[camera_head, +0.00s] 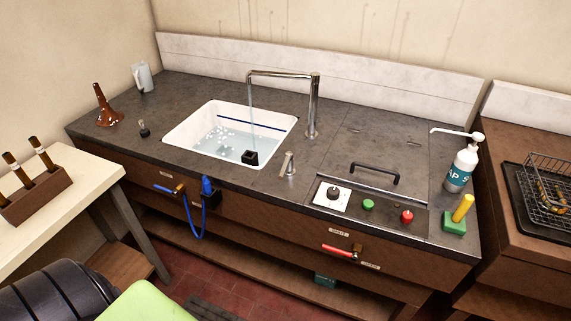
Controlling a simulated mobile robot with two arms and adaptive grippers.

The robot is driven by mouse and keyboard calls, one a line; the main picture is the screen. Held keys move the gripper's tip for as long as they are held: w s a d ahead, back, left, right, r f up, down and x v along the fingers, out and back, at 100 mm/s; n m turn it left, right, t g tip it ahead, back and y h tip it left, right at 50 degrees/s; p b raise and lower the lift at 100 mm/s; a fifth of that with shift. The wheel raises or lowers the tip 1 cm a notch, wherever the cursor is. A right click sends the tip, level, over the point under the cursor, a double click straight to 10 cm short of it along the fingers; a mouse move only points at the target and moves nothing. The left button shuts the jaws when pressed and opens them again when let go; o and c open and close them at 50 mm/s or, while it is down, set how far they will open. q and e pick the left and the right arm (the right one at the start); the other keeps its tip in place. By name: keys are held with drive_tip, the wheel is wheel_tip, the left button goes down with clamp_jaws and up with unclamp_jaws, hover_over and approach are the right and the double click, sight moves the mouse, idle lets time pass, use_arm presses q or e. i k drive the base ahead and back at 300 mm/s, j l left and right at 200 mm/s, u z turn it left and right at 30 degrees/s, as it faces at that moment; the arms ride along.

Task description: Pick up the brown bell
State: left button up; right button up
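The brown bell (107,110) stands on the dark counter at the far left, left of the sink. It is glossy, with a wide flared base and a narrow upper part that leans left. Nothing touches it from above. Neither of my grippers shows in the head view.
A white sink (172,137) holds water, with a tap (314,105) running into it. A grey-white jug (143,77) and a small dark knobbed item (144,129) are near the bell. A soap bottle (461,167) stands right. A pale table (85,180) with a brown rack (38,198) is at left.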

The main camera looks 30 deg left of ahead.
sight(108, 116)
drive_tip(key=u, duration=2.2)
